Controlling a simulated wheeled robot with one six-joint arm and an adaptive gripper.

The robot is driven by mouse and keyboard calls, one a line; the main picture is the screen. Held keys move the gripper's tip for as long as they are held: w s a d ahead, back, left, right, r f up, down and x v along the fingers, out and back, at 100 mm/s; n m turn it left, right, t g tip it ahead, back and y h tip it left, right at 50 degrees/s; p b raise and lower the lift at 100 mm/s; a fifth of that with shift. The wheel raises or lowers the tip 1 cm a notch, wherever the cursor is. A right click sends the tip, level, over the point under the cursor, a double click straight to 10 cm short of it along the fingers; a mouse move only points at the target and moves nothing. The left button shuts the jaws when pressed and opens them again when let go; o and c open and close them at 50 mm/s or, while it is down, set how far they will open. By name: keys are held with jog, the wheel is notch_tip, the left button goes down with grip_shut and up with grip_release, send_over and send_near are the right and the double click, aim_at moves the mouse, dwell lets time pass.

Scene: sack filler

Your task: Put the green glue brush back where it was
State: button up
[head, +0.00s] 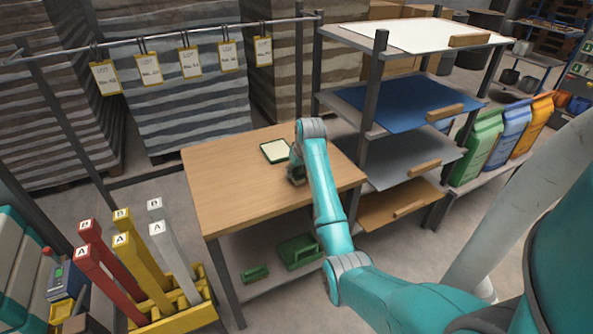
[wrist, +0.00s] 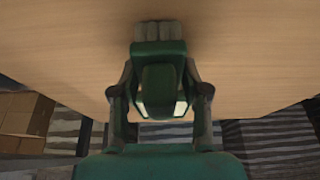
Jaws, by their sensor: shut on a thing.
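In the wrist view, the green glue brush (wrist: 165,80) is between the two fingers of my gripper (wrist: 160,106), which is shut on it. Its grey end (wrist: 159,32) points to the top of the picture, against the wooden tabletop. In the head view, my gripper (head: 296,174) is over the right part of the wooden table (head: 230,184), close to its surface. The arm hides most of the brush there. I cannot tell whether the brush touches the table.
A dark-edged tray with a pale inside (head: 275,151) lies just left of my gripper. A green box (head: 298,251) and a small green item (head: 254,273) lie on the shelf below. A shelf rack (head: 371,90) stands close on the right. The tabletop's left part is clear.

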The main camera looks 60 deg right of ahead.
jog(key=o, duration=1)
jog(key=shift+f, duration=0.1)
jog(key=v, duration=1.2)
